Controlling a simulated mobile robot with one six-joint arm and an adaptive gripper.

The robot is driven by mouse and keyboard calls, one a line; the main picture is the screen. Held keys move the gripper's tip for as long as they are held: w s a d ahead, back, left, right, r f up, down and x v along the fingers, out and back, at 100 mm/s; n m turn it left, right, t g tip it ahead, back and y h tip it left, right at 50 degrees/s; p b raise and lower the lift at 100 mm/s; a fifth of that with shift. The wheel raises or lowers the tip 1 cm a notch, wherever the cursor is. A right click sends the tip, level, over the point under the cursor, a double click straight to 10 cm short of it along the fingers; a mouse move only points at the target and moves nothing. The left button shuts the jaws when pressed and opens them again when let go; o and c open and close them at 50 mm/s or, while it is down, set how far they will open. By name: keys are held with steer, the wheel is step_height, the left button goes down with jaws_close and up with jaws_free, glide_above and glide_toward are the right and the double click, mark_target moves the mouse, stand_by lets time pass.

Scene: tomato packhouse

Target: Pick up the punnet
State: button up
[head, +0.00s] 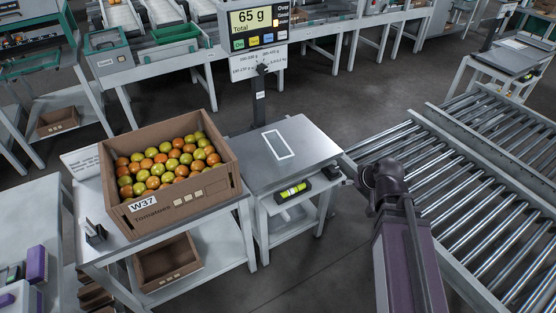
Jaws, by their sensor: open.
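I cannot make out a punnet in the head view. The weighing scale's flat grey plate (310,140) carries a white rectangular outline and no clear object. Its display (256,22) reads 65 g. A cardboard crate (172,207) marked W37 and "Tomatoes" stands on the table left of the scale, full of green, yellow and orange tomatoes (165,160). My arm rises from the bottom right to a dark joint beside the scale's right edge. My gripper is not visible.
A roller conveyor (470,170) runs along the right. A yellow-green level (293,190) sits at the scale's front edge. An empty cardboard box (167,265) is on the lower shelf. A bench with purple items (37,263) is at the left. Grey floor lies behind the scale.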

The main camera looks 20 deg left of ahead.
steer(key=w+a+f+n+t+y+b, duration=0.1)
steer(key=a+f+b, duration=0.3)
steer(key=a+b, duration=0.4)
steer(key=w+a+f+n+t+y+b, duration=0.1)
steer(key=a+f+n+t+y+b, duration=0.1)
steer(key=a+b, duration=0.6)
step_height(320, 180, down, 3)
steer(key=shift+w+a+f+n+t+y, duration=0.15)
steer(key=shift+w+n+t+y, duration=0.15)
steer(key=shift+t+y, duration=0.65)
